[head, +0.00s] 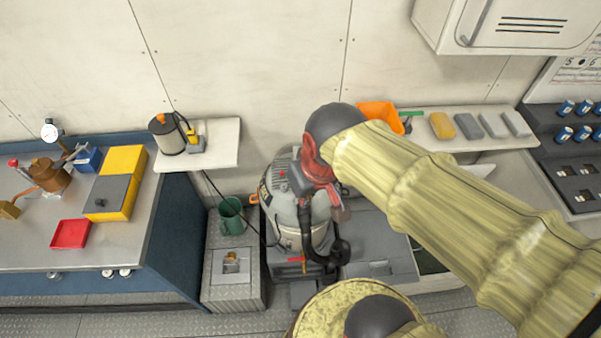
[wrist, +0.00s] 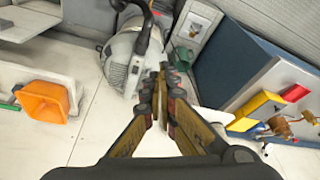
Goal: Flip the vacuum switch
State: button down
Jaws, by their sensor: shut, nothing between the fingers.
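The vacuum (head: 277,187) is a grey upright canister with a black hose, standing on the floor against the back wall. It also shows in the wrist view (wrist: 119,62), just beyond and left of my fingertips. A small red spot (head: 283,174) shows on its top and may be the switch; its position cannot be read. My gripper (wrist: 161,85) is shut and empty, fingers together. In the head view my arm comes from the right, and my gripper overlaps the vacuum's top and hides part of it. Contact cannot be told.
A shelf at right holds an orange bin (head: 378,113) and several sponge-like blocks. A small left shelf (head: 222,150) carries a canister. A green bucket (head: 232,216) and a grey box (head: 232,290) stand left of the vacuum. A blue workbench (head: 150,225) is further left.

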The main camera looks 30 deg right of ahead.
jog(key=w+d+f+m+g+h, duration=0.1)
jog(key=w+d+f+m, duration=0.2)
jog(key=w+m, duration=0.4)
jog(key=w+d+f+m+g+h+b, duration=0.1)
jog(key=w+d+f+m+g, duration=0.1)
jog(key=w+f+m, duration=0.3)
jog(key=w+d+f+m+g+h, duration=0.1)
jog(key=w+d+f+m, duration=0.2)
jog(key=w+m, duration=0.7)
notch_tip(320, 180, down, 2)
jog(key=shift+w+d+f+m+g+b, duration=0.1)
jog(key=shift+w+d+m+g+b, duration=0.1)
jog(key=shift+d+m+g+b, duration=0.15)
jog(key=shift+f, duration=0.1)
jog(key=b+x, duration=0.1)
jog(key=x, duration=0.3)
jog(key=b+x, duration=0.1)
jog(key=x, duration=0.3)
jog(key=b+x, duration=0.1)
jog(key=x, duration=0.3)
jog(key=shift+a+f, duration=0.2)
jog(key=shift+a, duration=0.2)
jog(key=shift+f, duration=0.75)
jog(key=shift+w+g, duration=0.15)
jog(key=shift+g, duration=0.1)
